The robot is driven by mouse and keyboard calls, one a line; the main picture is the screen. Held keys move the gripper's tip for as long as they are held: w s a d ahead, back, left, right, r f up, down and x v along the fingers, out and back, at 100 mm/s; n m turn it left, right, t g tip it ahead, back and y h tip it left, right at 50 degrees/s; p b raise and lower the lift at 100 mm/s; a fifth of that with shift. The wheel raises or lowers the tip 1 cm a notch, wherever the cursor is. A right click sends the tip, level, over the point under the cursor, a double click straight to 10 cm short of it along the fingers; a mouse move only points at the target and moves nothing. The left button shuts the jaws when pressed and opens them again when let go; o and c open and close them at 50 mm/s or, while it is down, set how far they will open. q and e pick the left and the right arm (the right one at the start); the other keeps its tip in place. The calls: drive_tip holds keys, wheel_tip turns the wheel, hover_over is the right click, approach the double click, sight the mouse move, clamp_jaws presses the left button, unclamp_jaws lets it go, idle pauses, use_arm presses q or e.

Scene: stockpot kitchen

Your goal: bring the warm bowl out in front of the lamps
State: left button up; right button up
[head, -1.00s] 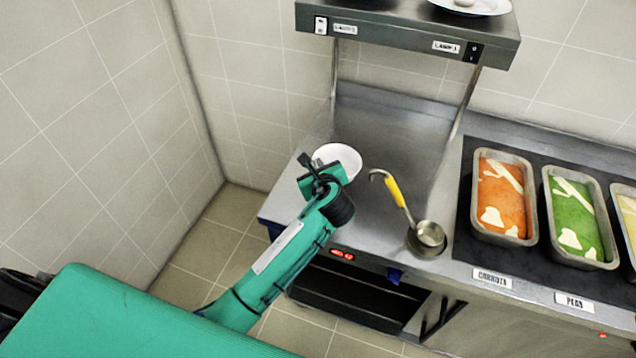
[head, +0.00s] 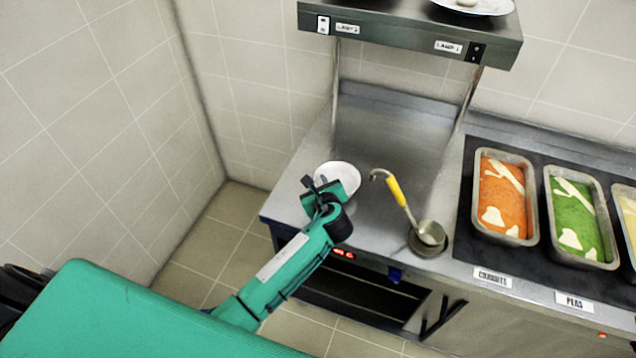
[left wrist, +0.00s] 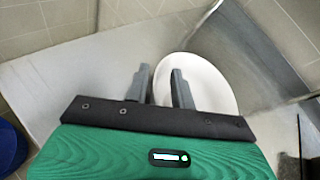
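The white bowl (head: 340,177) stands on the steel counter near its front left, forward of the lamp shelf (head: 410,35). My left gripper (head: 318,186) reaches it from the front left and partly covers its near side. In the left wrist view the bowl (left wrist: 212,82) shows behind the two grey fingers (left wrist: 161,82). One finger is over the bowl's inside and the other is outside its edge, with the rim between them. My right gripper is not in view.
A ladle (head: 396,195) with a yellow handle rests in a round holder (head: 427,240) right of the bowl. Pans of orange (head: 503,195) and green food (head: 575,215) stand farther right. A plate (head: 472,6) sits on the shelf. The tiled wall is left.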

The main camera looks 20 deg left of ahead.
use_arm(q)
drive_tip(key=shift+o, duration=0.4)
drive_tip(key=shift+r, duration=0.1)
drive_tip(key=b+v, duration=0.1)
drive_tip(key=v, duration=1.1)
drive_tip(key=shift+b, duration=0.3)
